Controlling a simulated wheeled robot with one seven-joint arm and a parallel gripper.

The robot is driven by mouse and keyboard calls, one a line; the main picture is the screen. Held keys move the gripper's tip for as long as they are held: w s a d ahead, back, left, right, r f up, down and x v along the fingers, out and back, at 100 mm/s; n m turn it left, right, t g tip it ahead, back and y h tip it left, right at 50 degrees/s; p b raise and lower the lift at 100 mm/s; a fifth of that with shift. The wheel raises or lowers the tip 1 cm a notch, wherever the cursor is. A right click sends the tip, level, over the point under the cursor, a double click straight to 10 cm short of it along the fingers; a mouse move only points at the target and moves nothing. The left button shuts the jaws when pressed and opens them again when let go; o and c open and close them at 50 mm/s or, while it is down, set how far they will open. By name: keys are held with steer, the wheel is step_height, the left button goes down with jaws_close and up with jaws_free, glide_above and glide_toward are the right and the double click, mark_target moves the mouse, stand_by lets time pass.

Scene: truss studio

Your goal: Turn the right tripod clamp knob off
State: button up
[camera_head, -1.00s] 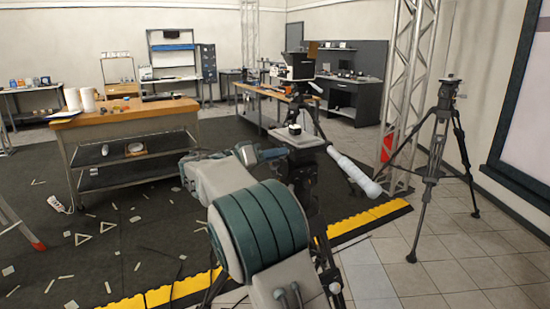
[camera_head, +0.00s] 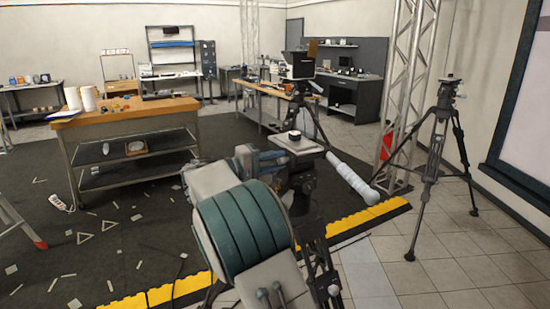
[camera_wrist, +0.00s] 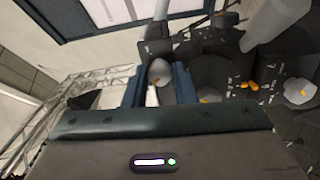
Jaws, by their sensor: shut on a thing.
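The near tripod (camera_head: 301,185) stands upright in front of me. It has a flat plate on top and a pale pan handle (camera_head: 350,178) slanting down to the right. My gripper (camera_head: 268,157) is at the left side of its head, partly hidden by my arm. In the wrist view my gripper (camera_wrist: 160,88) has its two blue fingers on either side of a rounded grey clamp knob (camera_wrist: 160,72) and is shut on it. The dark tripod head (camera_wrist: 215,72) with orange marks lies right beside the fingers. The knob's angle is hard to tell.
A second tripod (camera_head: 437,150) stands at the right on the tiles. A truss tower (camera_head: 408,80) rises behind. A wooden-topped workbench (camera_head: 125,112) is at the left. Small pieces litter the dark mat, which has a yellow edge (camera_head: 372,216).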

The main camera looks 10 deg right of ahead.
steer(key=shift+n, duration=0.6)
steer(key=o, duration=1)
steer(key=b+v, duration=0.1)
steer(key=v, duration=1.3)
steer(key=shift+b, duration=0.3)
